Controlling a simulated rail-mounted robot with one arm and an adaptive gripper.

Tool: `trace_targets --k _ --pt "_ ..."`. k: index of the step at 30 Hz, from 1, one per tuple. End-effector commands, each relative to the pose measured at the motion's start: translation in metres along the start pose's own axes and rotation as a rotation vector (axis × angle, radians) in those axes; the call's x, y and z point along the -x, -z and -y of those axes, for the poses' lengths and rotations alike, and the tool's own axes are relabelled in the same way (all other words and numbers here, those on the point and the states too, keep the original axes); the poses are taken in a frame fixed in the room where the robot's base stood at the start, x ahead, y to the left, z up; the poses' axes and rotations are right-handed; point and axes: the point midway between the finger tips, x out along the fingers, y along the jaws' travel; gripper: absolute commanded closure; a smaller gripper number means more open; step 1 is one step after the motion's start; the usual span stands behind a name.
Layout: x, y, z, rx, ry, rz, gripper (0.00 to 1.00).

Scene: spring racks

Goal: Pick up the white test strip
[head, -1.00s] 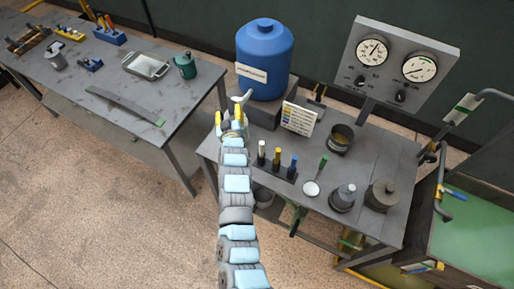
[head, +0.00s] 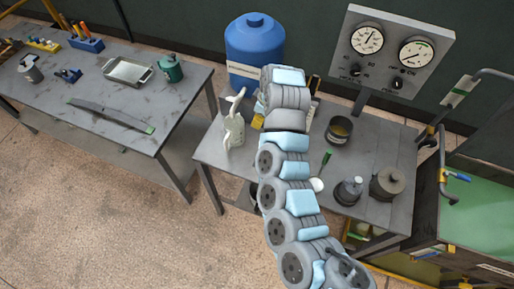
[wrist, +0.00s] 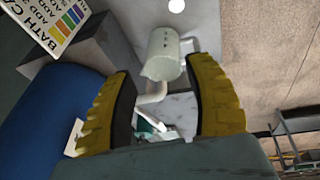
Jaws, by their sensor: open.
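I cannot pick out a white test strip for certain in either view. My gripper (wrist: 163,72) has yellow fingers with dark pads, spread wide apart in the wrist view with nothing clasped between them. A white spray bottle (wrist: 162,57) shows beyond and between the fingertips, its nozzle pointing down the picture. In the head view the same bottle (head: 234,128) stands at the left end of the right table, left of my gripper. My arm covers most of the gripper and the middle of that table in the head view, including the vial rack's place.
A blue drum (head: 255,45) stands behind my gripper. A colour-chart card (wrist: 60,22) is at the upper left of the wrist view. A dark cup (head: 339,130), a gauge panel (head: 391,50) and dark canisters are to the right. The left table (head: 170,120) stands apart.

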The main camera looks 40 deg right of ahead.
Motion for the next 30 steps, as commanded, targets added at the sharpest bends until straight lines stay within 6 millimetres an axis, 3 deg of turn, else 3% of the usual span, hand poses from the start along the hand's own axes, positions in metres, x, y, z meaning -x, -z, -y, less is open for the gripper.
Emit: trace_targets --k 3,10,30 --pt "0.016 -0.024 0.006 0.03 0.068 0.056 0.46" --pt "0.026 -0.041 0.015 0.052 0.126 0.099 0.46" --pt "-0.042 -0.048 0.023 0.053 0.126 0.1 0.46"
